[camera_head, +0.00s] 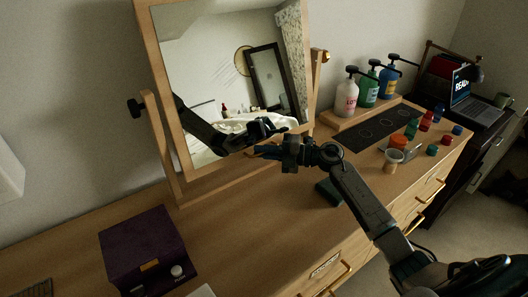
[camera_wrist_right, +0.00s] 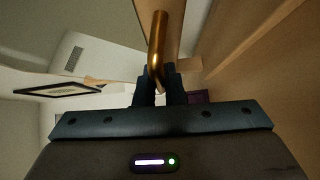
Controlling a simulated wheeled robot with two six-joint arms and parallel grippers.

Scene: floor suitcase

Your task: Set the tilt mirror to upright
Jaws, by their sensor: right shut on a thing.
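The tilt mirror (camera_head: 230,65) has a light wooden frame and hangs between two wooden posts on the dresser. It leans, with its lower edge towards the dresser front. My right gripper (camera_head: 268,151) is at the mirror's lower edge. In the right wrist view its fingers (camera_wrist_right: 160,88) are shut on a brass handle (camera_wrist_right: 157,45) fixed to the wooden frame. In the head view the gripper hides this handle. My left gripper is not in view.
A purple box (camera_head: 143,245) stands at the front left of the dresser top (camera_head: 240,225). Pump bottles (camera_head: 369,88) stand on a wooden riser at the right. Several small coloured bottles and a cup (camera_head: 393,160) are to the right of my arm. A laptop (camera_head: 470,95) is beyond.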

